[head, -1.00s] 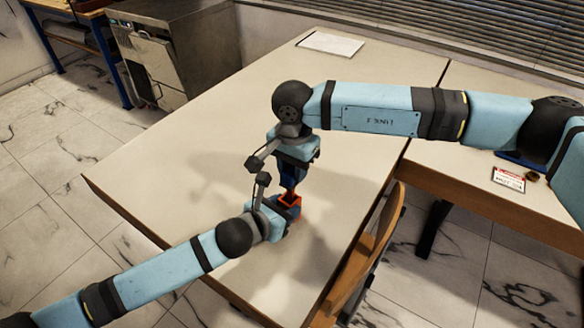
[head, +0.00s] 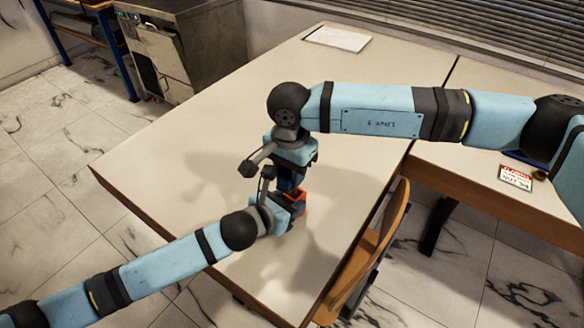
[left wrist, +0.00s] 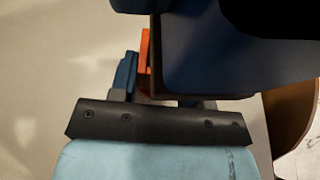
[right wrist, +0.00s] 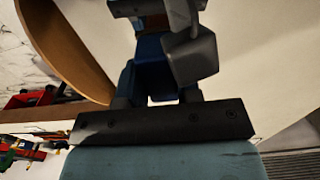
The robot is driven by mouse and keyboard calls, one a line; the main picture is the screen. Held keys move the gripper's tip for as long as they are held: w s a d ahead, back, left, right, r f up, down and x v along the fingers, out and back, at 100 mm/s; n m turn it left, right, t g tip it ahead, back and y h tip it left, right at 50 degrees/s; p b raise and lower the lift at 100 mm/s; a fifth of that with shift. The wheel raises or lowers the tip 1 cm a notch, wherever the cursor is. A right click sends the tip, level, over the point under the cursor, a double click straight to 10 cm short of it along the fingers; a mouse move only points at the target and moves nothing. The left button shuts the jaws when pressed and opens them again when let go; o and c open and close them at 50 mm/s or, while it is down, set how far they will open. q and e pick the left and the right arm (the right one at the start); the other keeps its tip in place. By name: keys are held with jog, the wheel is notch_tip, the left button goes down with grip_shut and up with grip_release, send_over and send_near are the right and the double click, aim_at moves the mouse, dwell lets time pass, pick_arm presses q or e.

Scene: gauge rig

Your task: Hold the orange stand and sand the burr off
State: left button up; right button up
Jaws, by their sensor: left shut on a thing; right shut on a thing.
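The orange stand (head: 296,197) is at the left gripper's fingers on the table, and a strip of it shows in the left wrist view (left wrist: 144,50). My left gripper (head: 290,208) is shut on it from the lower left. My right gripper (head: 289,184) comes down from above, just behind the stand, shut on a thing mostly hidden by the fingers. A large dark blue part fills the left wrist view's upper right. The burr cannot be made out.
The pale table (head: 200,150) is clear around the grippers. A paper sheet (head: 339,38) lies at its far edge. A wooden chair (head: 378,248) stands against the right side. A red-and-white sign (head: 515,178) lies on the adjoining table.

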jog(key=shift+s+f, duration=0.1)
jog(key=shift+f, duration=0.05)
jog(key=shift+w+d, duration=0.5)
jog(key=shift+w, duration=0.2)
notch_tip(320, 180, up, 5)
jog(key=w+d, duration=0.1)
jog(key=w, duration=0.1)
jog(key=shift+w+d, duration=0.3)
dwell(0.6)
jog(key=shift+s+a, duration=0.45)
jog(key=shift+s, duration=0.25)
jog(key=shift+s+a, duration=0.45)
jog(key=shift+s, duration=0.2)
jog(key=shift+f, duration=1.75)
